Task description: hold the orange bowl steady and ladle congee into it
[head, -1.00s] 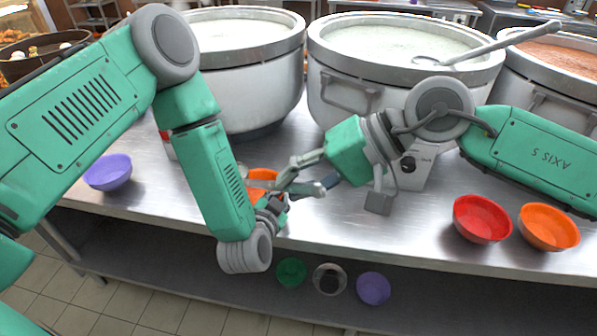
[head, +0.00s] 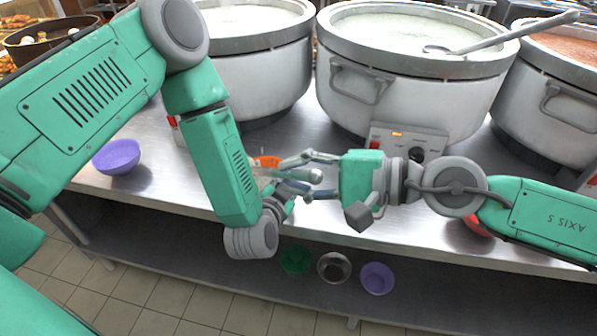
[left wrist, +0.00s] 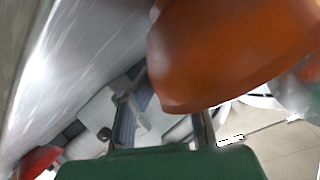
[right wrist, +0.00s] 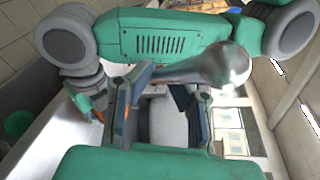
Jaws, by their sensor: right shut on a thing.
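The orange bowl (head: 266,161) shows as a sliver behind my left arm on the steel counter. It is large in the left wrist view (left wrist: 235,45), in front of my left gripper (left wrist: 165,110), whose fingers are spread with a gap between them. I cannot tell whether they touch the bowl. My right gripper (head: 305,174) is beside the bowl, close to the left one. In the right wrist view it is shut on a shiny metal ladle (right wrist: 230,65) lying across its fingertips. The ladle's contents cannot be seen. White congee (head: 400,32) fills the middle pot.
Another ladle (head: 515,35) rests in the middle pot (head: 400,105). More large pots stand left (head: 262,85) and right (head: 560,105). A purple bowl (head: 116,157) sits at left. A red bowl (head: 478,226) is mostly behind my right arm. Several bowls are on the lower shelf.

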